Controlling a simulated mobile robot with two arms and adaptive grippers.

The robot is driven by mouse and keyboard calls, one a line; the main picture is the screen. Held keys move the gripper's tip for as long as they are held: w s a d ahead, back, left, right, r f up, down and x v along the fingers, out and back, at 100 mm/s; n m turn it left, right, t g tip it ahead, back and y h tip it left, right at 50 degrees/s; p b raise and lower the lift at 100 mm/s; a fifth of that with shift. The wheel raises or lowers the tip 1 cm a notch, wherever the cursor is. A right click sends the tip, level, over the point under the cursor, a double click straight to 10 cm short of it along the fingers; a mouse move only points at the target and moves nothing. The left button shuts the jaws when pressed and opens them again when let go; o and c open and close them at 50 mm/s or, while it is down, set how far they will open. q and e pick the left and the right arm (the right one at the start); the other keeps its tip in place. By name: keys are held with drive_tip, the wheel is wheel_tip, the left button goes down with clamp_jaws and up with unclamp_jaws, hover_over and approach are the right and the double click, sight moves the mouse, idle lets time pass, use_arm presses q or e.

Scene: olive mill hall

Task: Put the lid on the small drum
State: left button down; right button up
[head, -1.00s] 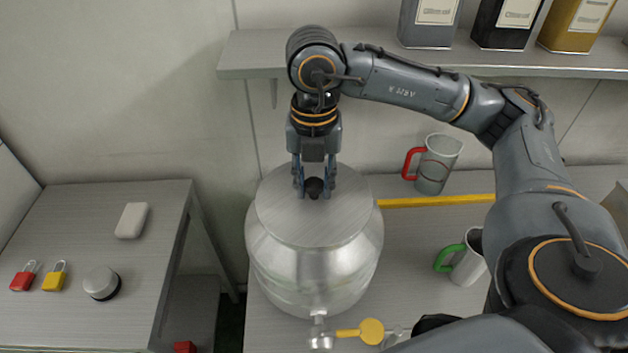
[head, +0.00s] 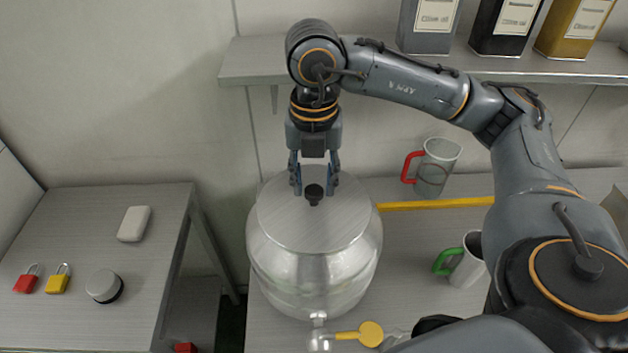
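The small drum (head: 312,283) is a rounded, shiny metal vessel on the right-hand table, with a tap at its lower front. The flat, round grey lid (head: 312,226) lies on top of it, covers its mouth and looks level. A black knob (head: 314,194) stands on the lid. My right gripper (head: 314,189) points down over the lid, its fingers open on either side of the knob with gaps between them and it. My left gripper is not in view.
A yellow-handled tool or lever (head: 362,333) is at the tap. A red-handled mug (head: 434,168) and a green-handled mug (head: 467,262) stand to the right. A shelf (head: 350,62) with tins is behind. The left table (head: 80,225) holds padlocks and small items.

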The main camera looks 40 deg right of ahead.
sight(314, 190)
wheel_tip(314, 190, up, 8)
drive_tip(key=p, duration=0.5)
drive_tip(key=shift+r, duration=0.25)
drive_tip(key=shift+f, duration=0.1)
idle(0.5)
